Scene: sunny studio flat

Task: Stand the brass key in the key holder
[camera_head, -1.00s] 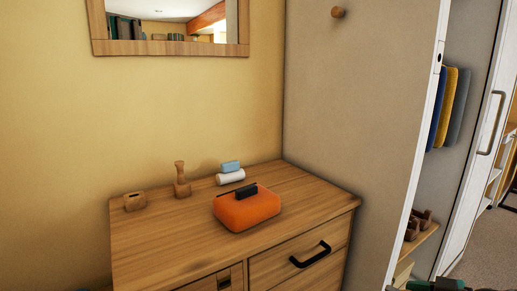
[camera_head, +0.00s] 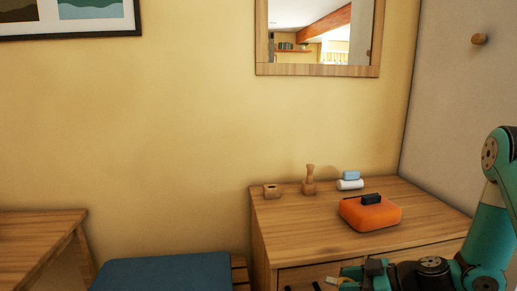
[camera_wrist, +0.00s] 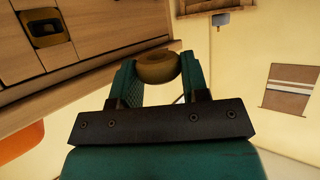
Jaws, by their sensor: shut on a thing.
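The brass key's rounded end (camera_wrist: 157,66) sits between the two teal fingers of my gripper (camera_wrist: 160,82) in the wrist view, and the gripper is shut on it. The rest of the key is hidden from that view. In the head view my gripper (camera_head: 362,272) is at the lower right, in front of the wooden dresser (camera_head: 300,228). A small wooden block with a dark opening in its top (camera_head: 271,191), which looks like the key holder, stands at the dresser's back left corner. The gripper is well apart from it.
A wooden turned stand (camera_head: 309,182) is right of the block. A white roll and blue block (camera_head: 350,180) lie farther right, behind an orange case (camera_head: 369,213) with a black handle. A blue-topped seat (camera_head: 165,272) and wooden table (camera_head: 35,240) are at the left. A mirror (camera_head: 318,70) hangs above.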

